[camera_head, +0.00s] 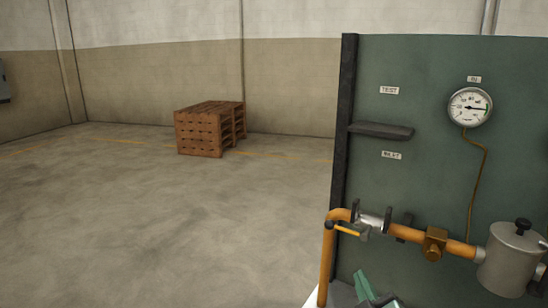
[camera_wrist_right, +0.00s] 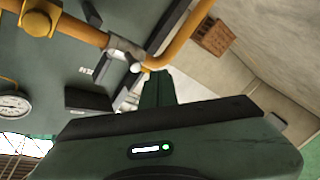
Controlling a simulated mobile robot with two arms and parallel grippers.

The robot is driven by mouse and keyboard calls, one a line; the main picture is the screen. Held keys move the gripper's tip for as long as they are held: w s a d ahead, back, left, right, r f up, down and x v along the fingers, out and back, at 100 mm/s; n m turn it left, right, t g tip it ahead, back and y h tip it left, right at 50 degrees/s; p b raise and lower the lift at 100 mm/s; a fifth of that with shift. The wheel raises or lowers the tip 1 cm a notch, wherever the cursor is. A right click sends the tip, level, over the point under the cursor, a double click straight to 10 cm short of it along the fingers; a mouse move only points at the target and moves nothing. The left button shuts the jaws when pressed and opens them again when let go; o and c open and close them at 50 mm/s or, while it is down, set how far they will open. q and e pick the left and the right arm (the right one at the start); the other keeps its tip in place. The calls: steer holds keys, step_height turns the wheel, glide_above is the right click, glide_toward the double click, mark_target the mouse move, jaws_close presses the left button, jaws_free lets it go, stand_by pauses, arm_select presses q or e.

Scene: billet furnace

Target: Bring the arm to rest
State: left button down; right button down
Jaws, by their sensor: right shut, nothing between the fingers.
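My right gripper (camera_head: 363,285) shows as a small green piece at the bottom edge of the head view, in front of the green panel's lower part and below the yellow valve handle (camera_head: 347,231). In the right wrist view its green fingers (camera_wrist_right: 157,88) are together and empty, pointing toward the pipework. In that picture the fingertips lie just below the valve; whether they touch it I cannot tell. Most of the right arm is outside the head view. My left gripper is in neither view.
The green panel (camera_head: 430,150) fills the right side, with a gauge (camera_head: 470,107), a small dark shelf (camera_head: 381,130) and an orange pipe (camera_head: 327,262). A grey canister (camera_head: 511,262) stands on the pipe's right. Brown stacked pallets (camera_head: 199,132) stand far back. The floor at left is clear.

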steer(key=s+d+f+m+g, duration=0.3)
steer(key=s+f+m+g, duration=0.3)
steer(key=s+f, duration=0.8)
steer(key=s+a+f+g, duration=0.1)
steer(key=s+f+g, duration=0.35)
steer(key=s, duration=0.35)
steer(key=s+a+f+g, duration=0.1)
steer(key=s+f+g, duration=0.35)
steer(key=s, duration=0.45)
step_height(320, 180, down, 26)
steer(key=s, duration=0.1)
steer(key=s+d+f+g, duration=0.1)
steer(key=s+d+f, duration=0.2)
steer(key=s+f, duration=1.2)
steer(key=shift+s+f+g, duration=0.3)
steer(key=shift+s, duration=0.65)
steer(key=shift+d, duration=0.1)
